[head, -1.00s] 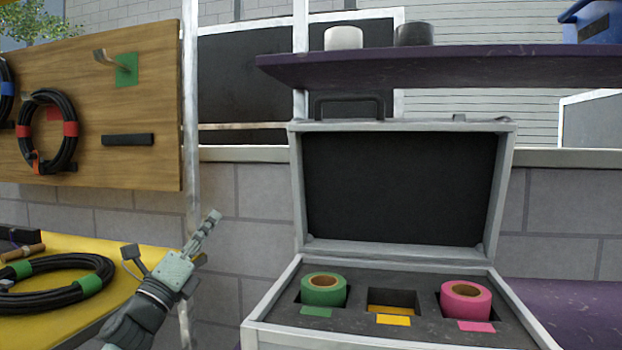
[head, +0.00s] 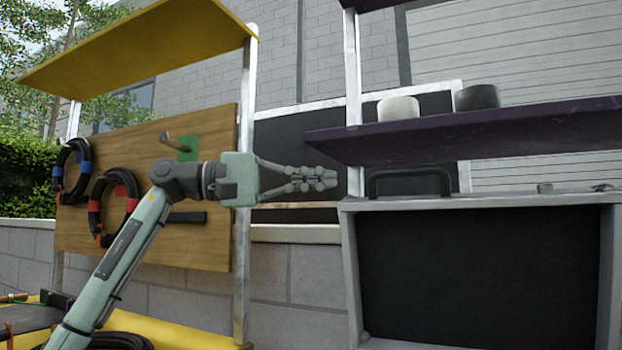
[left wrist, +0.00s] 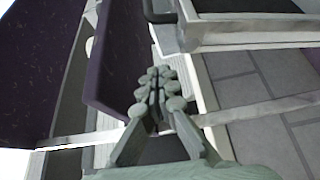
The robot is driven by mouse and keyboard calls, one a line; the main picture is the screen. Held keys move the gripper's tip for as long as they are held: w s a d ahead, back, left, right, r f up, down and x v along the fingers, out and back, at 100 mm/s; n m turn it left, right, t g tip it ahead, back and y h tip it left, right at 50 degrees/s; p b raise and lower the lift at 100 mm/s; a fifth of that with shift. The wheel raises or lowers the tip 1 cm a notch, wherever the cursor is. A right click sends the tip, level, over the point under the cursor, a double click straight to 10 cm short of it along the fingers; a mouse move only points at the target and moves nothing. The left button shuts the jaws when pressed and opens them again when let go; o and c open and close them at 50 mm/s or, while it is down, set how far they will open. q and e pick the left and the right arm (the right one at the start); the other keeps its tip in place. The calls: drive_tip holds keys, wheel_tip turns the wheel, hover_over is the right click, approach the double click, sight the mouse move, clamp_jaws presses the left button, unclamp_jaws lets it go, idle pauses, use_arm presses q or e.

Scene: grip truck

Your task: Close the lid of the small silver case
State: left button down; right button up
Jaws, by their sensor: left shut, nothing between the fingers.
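The silver case's lid (head: 349,270) stands open and upright in the head view, its dark lining facing me and a black handle (head: 410,173) on its top edge. The case's lower part is below the picture. My left gripper (head: 333,179) is shut and empty, raised left of the lid and about level with the handle in the picture. It points right toward the lid's upper left corner, apart from it. In the left wrist view my shut fingers (left wrist: 158,75) show in the middle, with part of the case (left wrist: 240,35) beyond them. My right gripper is not in view.
A purple shelf (head: 470,131) hangs above the lid, carrying a white roll (head: 398,108) and a black roll (head: 477,97). A wooden board (head: 100,220) with cable coils (head: 112,208) stands at the left under a yellow shelf (head: 140,50). A metal post (head: 241,200) stands behind my arm.

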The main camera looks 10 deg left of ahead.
sight(354, 200)
use_arm(q)
drive_tip(key=x, duration=0.6)
drive_tip(key=shift+p, duration=0.3)
drive_tip(key=s, duration=0.3)
drive_tip(key=shift+s+f, duration=0.1)
drive_tip(key=shift+s, duration=0.4)
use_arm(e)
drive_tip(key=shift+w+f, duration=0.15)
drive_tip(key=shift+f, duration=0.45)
